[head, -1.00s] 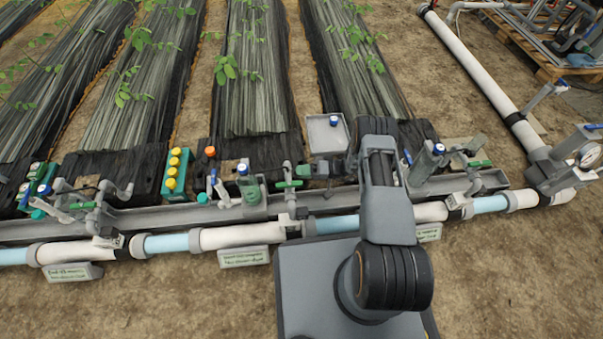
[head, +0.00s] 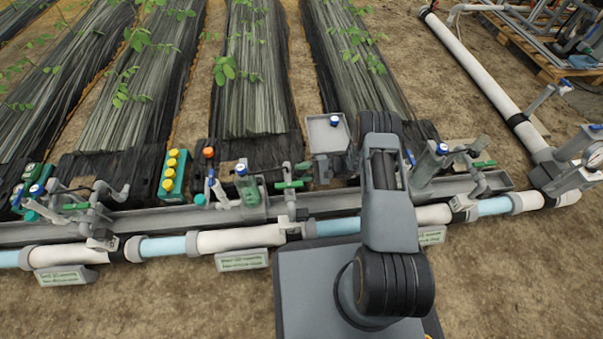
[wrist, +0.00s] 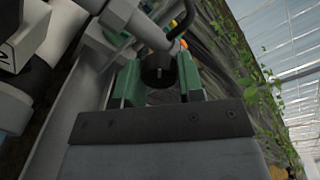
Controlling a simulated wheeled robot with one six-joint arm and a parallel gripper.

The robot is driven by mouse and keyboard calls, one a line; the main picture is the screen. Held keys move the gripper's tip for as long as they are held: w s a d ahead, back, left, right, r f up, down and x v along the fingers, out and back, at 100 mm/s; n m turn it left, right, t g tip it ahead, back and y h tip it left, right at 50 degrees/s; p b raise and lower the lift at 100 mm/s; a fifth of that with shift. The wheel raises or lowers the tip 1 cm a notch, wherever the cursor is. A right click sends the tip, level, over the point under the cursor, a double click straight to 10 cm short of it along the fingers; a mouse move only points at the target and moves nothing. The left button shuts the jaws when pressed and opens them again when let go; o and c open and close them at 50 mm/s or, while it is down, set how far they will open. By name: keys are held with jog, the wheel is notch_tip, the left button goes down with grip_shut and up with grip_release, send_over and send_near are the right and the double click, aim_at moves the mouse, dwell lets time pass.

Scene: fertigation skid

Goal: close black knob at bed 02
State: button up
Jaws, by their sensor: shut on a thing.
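The black knob (wrist: 158,72) is in the upper middle of the wrist view, a dark round cap with a small pale mark. My gripper (wrist: 160,82) has its two green fingers on either side of the knob and is shut on it. In the head view my gripper (head: 312,166) reaches left from my arm, just behind the grey trough. The knob cannot be made out there. A label plate (head: 242,261) stands in front of the pipe nearby; its text is too small to read surely.
A white and blue pipe (head: 240,239) and the grey trough (head: 340,202) run across the front. A valve with a green handle (head: 290,184) and a green bottle (head: 247,186) stand left of my gripper. A grey tray (head: 327,134) lies behind it. Yellow-capped bottles (head: 171,170) stand further left.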

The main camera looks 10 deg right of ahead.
jog(key=shift+m+g+b, duration=0.4)
jog(key=shift+m+g, duration=0.1)
jog(key=shift+m, duration=3.3)
jog(key=shift+d, duration=0.1)
jog(key=o, duration=0.7)
jog(key=shift+o, duration=1.2)
jog(key=d+p, duration=0.2)
jog(key=d, duration=1.1)
jog(key=shift+w+d+r+p, duration=0.3)
jog(key=shift+r+p, duration=0.05)
jog(key=shift+r, duration=0.05)
jog(key=shift+s+a, duration=0.1)
